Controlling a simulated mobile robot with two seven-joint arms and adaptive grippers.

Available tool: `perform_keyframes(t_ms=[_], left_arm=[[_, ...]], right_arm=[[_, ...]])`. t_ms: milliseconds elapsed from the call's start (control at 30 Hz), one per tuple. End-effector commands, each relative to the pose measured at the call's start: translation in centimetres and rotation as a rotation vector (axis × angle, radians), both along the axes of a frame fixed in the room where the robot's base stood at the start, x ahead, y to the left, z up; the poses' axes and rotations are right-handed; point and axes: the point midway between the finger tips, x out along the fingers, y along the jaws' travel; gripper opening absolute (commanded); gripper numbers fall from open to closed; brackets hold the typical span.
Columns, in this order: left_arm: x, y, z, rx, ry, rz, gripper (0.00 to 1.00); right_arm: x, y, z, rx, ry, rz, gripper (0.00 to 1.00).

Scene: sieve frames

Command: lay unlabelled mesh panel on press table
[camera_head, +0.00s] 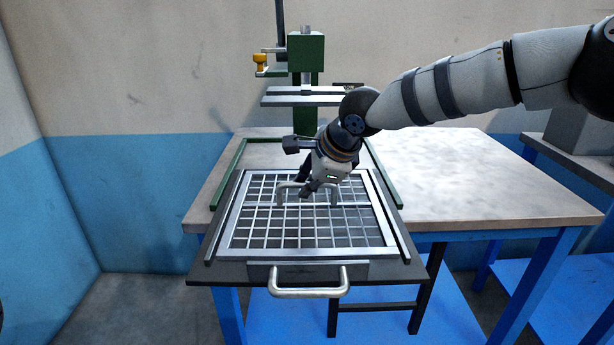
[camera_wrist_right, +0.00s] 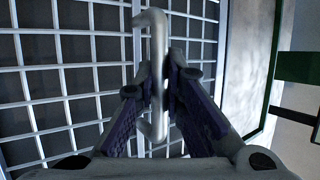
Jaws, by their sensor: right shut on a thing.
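The mesh panel (camera_head: 291,239) is a light metal frame with a square grid. It lies over the dark sliding table (camera_head: 408,268) of the press, between its side rails, and looks flat; I cannot tell whether it touches the surface. No label shows on it. My right gripper (camera_head: 309,187) is above the panel's far half, shut on the panel's handle (camera_head: 335,192). In the right wrist view, the fingers of my gripper (camera_wrist_right: 160,85) close around the handle bar (camera_wrist_right: 155,125), with the grid (camera_wrist_right: 65,80) beyond. My left gripper is not in view.
The green press (camera_head: 306,55) with its metal crossbar stands behind the panel. Green rails (camera_head: 229,174) flank the slide. A pull handle (camera_head: 308,291) sticks out at the front. The worktop (camera_head: 455,180) to the right is clear. A blue-framed bench stands at far right.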

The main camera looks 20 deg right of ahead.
Motion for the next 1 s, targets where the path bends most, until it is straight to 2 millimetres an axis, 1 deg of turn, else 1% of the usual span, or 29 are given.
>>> perform_keyframes(t_ms=[33,267,300,400,633,733,867,1000], left_arm=[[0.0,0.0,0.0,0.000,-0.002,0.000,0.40],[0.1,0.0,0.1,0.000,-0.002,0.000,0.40],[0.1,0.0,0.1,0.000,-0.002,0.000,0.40],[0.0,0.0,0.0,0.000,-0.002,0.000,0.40],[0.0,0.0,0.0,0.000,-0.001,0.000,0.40],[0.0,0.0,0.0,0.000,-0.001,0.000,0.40],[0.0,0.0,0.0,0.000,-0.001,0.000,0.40],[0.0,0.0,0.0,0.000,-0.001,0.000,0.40]], right_arm=[[0.1,0.0,0.3,0.002,-0.006,0.000,0.00],[0.1,0.1,0.2,0.003,-0.007,0.000,0.00],[0.1,0.0,0.3,0.003,-0.007,0.000,0.12],[0.1,0.0,0.2,0.003,-0.007,0.000,0.34],[0.0,0.0,-0.1,0.000,0.001,-0.001,0.34],[-0.2,-0.1,0.3,0.001,0.000,-0.001,0.34],[-1.7,-0.6,2.5,0.005,-0.006,0.000,0.34],[-3.9,-1.4,5.8,0.005,-0.007,-0.001,0.34]])
